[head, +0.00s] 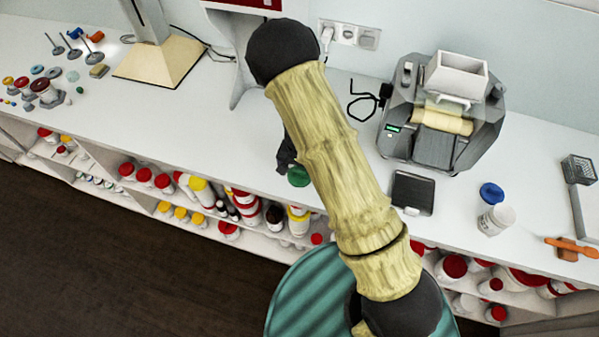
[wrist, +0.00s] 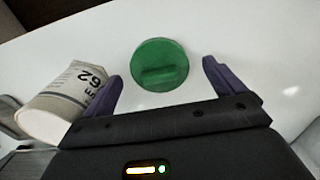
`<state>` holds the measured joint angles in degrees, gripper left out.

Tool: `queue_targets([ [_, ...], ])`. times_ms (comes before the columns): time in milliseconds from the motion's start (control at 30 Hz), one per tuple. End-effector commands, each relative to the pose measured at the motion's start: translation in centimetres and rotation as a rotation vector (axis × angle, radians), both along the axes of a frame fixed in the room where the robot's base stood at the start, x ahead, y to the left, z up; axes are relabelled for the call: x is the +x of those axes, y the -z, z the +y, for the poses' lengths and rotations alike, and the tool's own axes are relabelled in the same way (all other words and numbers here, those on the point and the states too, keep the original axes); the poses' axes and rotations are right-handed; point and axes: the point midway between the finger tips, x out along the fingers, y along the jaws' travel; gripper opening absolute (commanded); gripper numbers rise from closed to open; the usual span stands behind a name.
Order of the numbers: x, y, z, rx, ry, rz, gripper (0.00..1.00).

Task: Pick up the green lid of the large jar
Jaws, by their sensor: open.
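The green lid (wrist: 160,64) lies flat on the white counter in the wrist view, with a raised grip bar across its top. In the head view the green lid (head: 298,177) shows beside my arm, near the counter's front edge. My gripper (wrist: 162,85) is open, with its two purple fingers apart and the lid between and just beyond their tips. Nothing is held. In the head view my gripper (head: 286,156) is mostly hidden behind my arm.
A blue lid (head: 491,193) and a white jar (head: 496,219) stand on the counter (head: 215,125) at the right. A grey machine (head: 440,125) and a dark flat device (head: 412,193) are right of my arm. Shelves of red-lidded jars (head: 163,183) run below.

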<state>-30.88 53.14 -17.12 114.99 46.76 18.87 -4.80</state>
Motion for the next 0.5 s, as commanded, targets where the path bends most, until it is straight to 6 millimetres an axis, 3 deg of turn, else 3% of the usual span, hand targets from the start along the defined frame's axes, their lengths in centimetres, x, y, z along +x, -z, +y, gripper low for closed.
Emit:
queue_targets([
  [500,0.03,0.08,0.02,0.001,0.000,-0.001,0.95],
])
